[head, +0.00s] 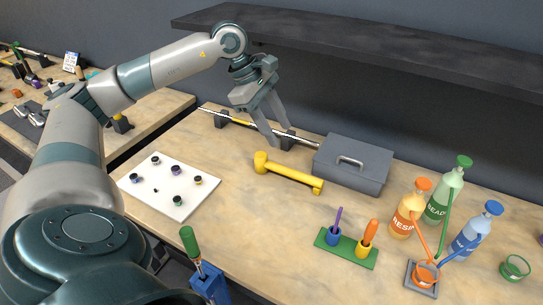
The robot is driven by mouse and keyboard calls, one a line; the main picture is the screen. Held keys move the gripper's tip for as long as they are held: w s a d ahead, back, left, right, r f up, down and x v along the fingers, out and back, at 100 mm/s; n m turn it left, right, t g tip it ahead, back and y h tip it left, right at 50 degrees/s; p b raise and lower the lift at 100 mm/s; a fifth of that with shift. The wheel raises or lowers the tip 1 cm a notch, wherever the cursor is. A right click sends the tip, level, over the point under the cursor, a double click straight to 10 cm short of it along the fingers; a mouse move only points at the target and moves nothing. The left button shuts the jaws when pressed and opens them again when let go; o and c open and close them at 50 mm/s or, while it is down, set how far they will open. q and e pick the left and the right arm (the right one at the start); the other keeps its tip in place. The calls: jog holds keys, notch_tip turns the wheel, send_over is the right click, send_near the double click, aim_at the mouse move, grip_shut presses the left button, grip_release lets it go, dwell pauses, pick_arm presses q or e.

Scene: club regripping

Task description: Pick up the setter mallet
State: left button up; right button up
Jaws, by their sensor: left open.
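A yellow mallet-shaped tool (290,174), which I take for the setter mallet, lies on the wooden bench near its middle. Its rounded thicker end points left and its bar runs right, toward the front of a grey box. My left gripper (279,141) is open and empty, fingers pointing down. In the picture its fingertips are just above the tool's left end and apart from it. The exact height over the bench is hard to tell. My right gripper is not in view.
The grey lidded box (352,163) stands behind the tool. Behind my gripper a long shaft rests on dark supports (284,139). A white board (168,187) with small pots lies left, a green holder (346,248) in front, and bottles (409,209) right. A dark shelf (380,50) hangs above.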

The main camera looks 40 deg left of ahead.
pick_arm(q)
jog(key=p, duration=0.2)
send_near(300, 174)
jog(key=shift+d+p+x, duration=0.15)
jog(key=shift+p+x, duration=0.45)
jog(key=shift+x, duration=0.55)
jog(key=shift+d+p+x, duration=0.2)
jog(key=shift+p+x, duration=0.4)
jog(key=shift+x, duration=0.5)
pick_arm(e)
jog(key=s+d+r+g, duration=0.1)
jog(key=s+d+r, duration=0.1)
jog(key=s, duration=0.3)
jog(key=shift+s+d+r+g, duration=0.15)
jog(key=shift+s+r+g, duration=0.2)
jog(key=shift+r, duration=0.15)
pick_arm(q)
jog(key=shift+r, duration=0.1)
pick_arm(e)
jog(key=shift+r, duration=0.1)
